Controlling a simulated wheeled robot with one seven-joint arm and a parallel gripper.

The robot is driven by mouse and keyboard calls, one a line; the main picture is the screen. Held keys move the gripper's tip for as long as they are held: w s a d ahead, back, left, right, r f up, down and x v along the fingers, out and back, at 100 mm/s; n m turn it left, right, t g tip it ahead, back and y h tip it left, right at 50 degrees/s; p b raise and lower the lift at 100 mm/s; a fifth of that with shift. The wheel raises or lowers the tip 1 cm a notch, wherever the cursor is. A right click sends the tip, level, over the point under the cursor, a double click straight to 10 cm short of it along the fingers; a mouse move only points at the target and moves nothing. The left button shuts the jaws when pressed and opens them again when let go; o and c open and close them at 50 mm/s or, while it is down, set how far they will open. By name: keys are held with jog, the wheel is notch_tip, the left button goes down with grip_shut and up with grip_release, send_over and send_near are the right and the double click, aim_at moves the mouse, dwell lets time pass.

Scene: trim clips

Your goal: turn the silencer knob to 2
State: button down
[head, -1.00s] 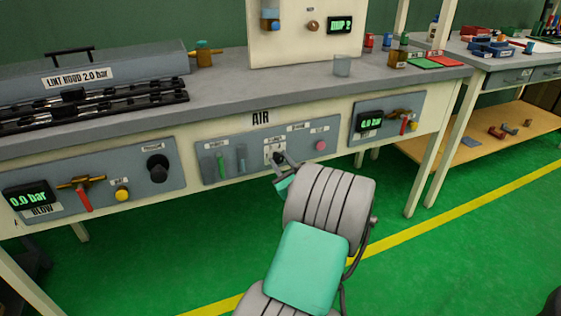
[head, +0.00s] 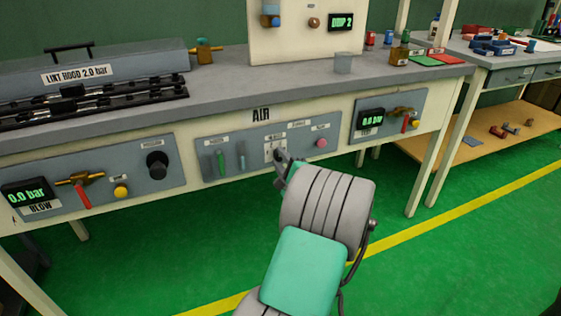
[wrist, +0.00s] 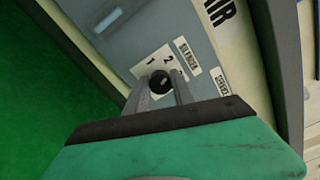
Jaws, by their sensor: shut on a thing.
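The silencer knob (wrist: 160,82) is a small black round knob on a white plate marked 1 and 2, in the wrist view. A label beside the plate seems to read SILENCER. My gripper (wrist: 162,88) has one finger on each side of the knob and is shut on it. A light mark on the knob's face is too small to read for certain. In the head view my gripper (head: 279,158) is at the white plate (head: 270,146) in the middle of the AIR panel (head: 205,170), and hides most of the knob.
The panel also has green slots (head: 221,160) and a pink button (head: 321,143). To the left is a panel with a 0.0 bar display (head: 27,192), a red-handled valve (head: 82,196) and a black knob (head: 157,165). Another display panel (head: 371,121) is at right. The bench top (head: 230,92) overhangs.

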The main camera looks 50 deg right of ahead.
jog(key=shift+n, duration=0.6)
jog(key=c, duration=1.1)
grip_release()
jog(key=shift+o, duration=0.2)
jog(key=p+v, duration=0.1)
jog(key=v, duration=0.6)
jog(key=shift+s+a, duration=0.2)
jog(key=shift+s, duration=0.15)
